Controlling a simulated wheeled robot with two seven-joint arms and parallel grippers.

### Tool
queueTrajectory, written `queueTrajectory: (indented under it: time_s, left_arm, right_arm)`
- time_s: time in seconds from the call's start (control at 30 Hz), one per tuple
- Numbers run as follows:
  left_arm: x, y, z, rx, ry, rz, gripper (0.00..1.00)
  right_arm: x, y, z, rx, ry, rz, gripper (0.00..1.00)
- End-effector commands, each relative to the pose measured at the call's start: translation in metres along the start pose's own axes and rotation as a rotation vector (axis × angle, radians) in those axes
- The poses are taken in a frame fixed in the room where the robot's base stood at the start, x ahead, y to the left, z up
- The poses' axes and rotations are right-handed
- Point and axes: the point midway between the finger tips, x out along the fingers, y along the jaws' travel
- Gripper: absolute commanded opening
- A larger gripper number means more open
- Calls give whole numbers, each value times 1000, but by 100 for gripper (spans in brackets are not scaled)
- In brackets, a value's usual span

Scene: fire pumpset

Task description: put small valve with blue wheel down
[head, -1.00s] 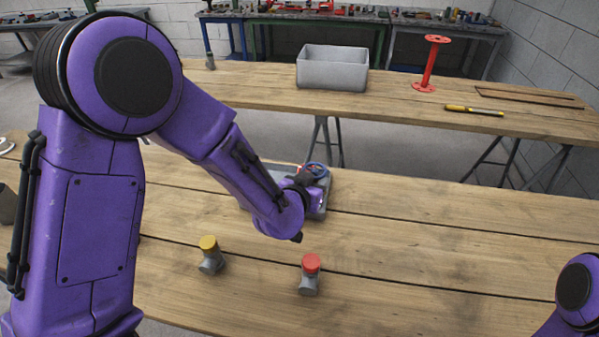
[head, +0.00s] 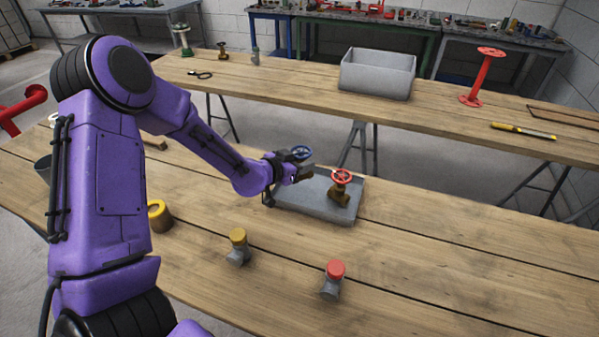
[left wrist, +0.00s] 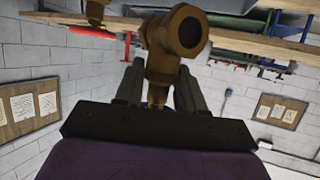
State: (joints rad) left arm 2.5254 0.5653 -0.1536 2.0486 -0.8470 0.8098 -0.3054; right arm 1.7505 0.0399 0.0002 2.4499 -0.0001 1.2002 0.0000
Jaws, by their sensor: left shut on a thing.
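The small valve with the blue wheel (head: 301,152) is in my left gripper (head: 290,174), above the left part of a grey tray (head: 308,209). In the left wrist view, the gripper (left wrist: 157,92) is shut on the valve's brass body (left wrist: 172,45), with its round open end toward the camera. A valve with a red wheel (head: 341,177) stands in the tray, to the right of the held valve. In the head view my gripper hides most of the held valve's body. My right gripper is out of view.
Grey fittings with a yellow cap (head: 238,236) and a red cap (head: 335,270) stand in front of the tray. A yellow-rimmed piece (head: 159,213) is by my left arm. The near table's right side is bare. A grey bin (head: 377,74) is on the far table.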

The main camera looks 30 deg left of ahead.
Motion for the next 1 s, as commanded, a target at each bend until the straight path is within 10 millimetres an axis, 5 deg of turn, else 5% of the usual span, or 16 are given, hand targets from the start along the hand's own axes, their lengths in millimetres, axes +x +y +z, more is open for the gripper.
queueTrajectory:
  time_s: [0.5, 0.93, 0.97, 1.0]
  left_arm:
    - [49, -29, 56, -1, 0, 1, 0]
    - [53, -28, 65, 1, 4, 2, 0]
    - [52, -28, 65, 1, 1, 2, 45]
    - [52, -28, 64, 1, 1, 2, 58]
  right_arm:
    - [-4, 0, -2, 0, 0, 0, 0]
    - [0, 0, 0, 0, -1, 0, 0]
    - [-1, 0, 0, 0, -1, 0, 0]
    - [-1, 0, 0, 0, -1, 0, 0]
